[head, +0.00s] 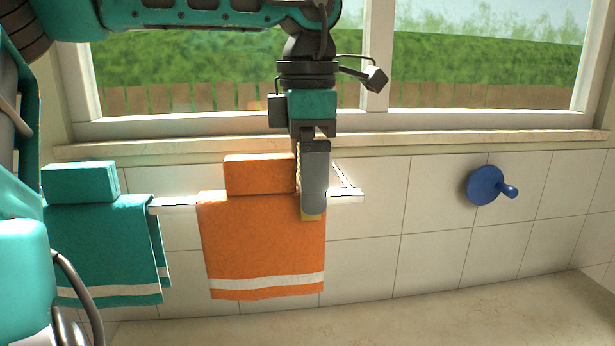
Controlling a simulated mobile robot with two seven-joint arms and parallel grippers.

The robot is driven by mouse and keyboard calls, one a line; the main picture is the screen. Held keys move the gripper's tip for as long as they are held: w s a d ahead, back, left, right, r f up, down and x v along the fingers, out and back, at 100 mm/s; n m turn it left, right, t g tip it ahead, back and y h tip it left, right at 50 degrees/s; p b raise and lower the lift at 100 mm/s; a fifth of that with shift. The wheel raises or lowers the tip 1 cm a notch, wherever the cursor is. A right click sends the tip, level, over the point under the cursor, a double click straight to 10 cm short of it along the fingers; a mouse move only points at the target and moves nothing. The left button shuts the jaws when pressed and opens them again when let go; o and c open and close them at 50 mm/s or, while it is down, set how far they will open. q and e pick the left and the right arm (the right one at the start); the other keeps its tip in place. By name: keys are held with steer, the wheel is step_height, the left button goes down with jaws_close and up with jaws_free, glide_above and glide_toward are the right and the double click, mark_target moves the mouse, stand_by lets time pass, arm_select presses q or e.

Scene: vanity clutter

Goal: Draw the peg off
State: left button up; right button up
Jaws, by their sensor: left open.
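A small yellow piece (311,217), perhaps the peg, shows just below my left gripper at the right edge of the orange towel (262,245). Most of it is hidden behind the gripper. My left gripper (313,205) points down in front of the towel's right edge and the rail. It is open, with one finger covering most of the other; I cannot tell whether it touches the yellow piece. My right gripper is not in view.
A white wall rail (345,197) carries the orange towel and a teal towel (105,245) at the left. A blue wall hook (484,185) sticks out at the right. The window sill (450,142) runs above, a pale counter (400,315) below. The tiled wall between rail and hook is free.

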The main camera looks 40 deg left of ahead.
arm_select(q)
steer(key=shift+f, duration=0.4)
steer(key=c, duration=1)
steer(key=shift+r, duration=2.8)
steer(key=shift+c, duration=0.2)
